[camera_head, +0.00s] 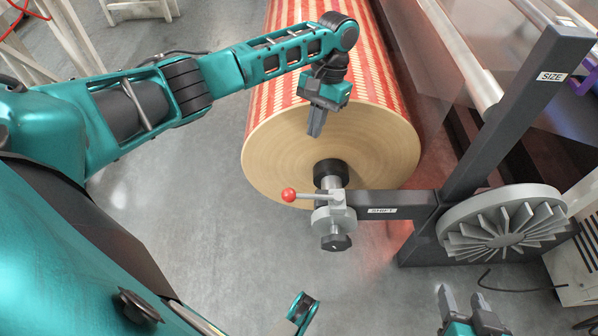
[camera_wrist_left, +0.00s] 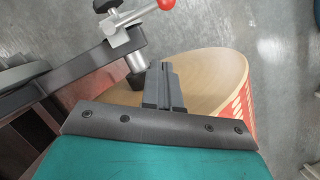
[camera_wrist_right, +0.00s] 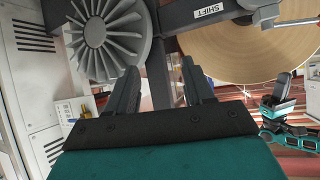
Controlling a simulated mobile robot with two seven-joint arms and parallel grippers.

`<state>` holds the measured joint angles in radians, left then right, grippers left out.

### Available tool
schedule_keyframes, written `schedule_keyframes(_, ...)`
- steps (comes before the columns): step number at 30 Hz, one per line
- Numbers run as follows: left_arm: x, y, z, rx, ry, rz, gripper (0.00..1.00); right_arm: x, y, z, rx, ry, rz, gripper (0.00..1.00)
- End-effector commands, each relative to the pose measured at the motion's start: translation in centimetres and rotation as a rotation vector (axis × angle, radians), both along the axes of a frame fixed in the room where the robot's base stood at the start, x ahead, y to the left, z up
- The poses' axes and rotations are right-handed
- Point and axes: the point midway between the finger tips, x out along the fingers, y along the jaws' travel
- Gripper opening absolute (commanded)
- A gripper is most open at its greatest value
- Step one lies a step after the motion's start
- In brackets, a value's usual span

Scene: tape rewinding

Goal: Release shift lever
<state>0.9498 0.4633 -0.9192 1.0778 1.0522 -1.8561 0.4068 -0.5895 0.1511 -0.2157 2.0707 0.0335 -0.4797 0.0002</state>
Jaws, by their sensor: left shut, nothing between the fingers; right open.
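The shift lever (camera_head: 306,196) has a red ball knob (camera_head: 288,195) and sits on the clamp at the end of the grey arm labelled SHIFT (camera_head: 385,211). Its rod points left in the head view. The red knob also shows at the top of the left wrist view (camera_wrist_left: 166,4). My left gripper (camera_head: 316,122) is shut and empty, above the lever and in front of the roll's end face, apart from the lever. My right gripper (camera_head: 467,302) is open and empty at the bottom right, below the finned wheel and away from the lever.
A large roll (camera_head: 270,160) with a red-and-gold pattern stands behind the lever. A black knob (camera_head: 336,242) hangs under the clamp. A grey finned wheel (camera_head: 505,228) and an upright post labelled SIZE (camera_head: 520,110) stand at the right. The floor left of the lever is clear.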

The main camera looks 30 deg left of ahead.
Motion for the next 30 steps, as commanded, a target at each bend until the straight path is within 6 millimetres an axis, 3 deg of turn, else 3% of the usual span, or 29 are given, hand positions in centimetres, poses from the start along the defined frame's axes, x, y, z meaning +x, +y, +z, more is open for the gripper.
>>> schedule_keyframes(10, -0.2, 0.0, -0.8, 0.000, 0.000, -0.001, 0.00, 0.0, 0.0, -0.3, 0.001, -0.001, -0.001, 0.52)
schedule_keyframes(14, -0.8, 0.1, -2.7, 0.001, 0.001, 0.000, 0.00, -0.1, 0.0, -1.0, 0.001, 0.000, -0.001, 0.52)
schedule_keyframes(25, -3.2, 0.2, -10.5, 0.001, 0.001, -0.001, 0.00, -0.2, 0.4, -3.2, 0.008, 0.018, 0.007, 0.52)
schedule_keyframes(30, -5.1, 0.3, -10.1, 0.000, -0.003, -0.002, 0.00, 0.2, 0.7, -2.0, 0.018, 0.005, 0.004, 0.52)
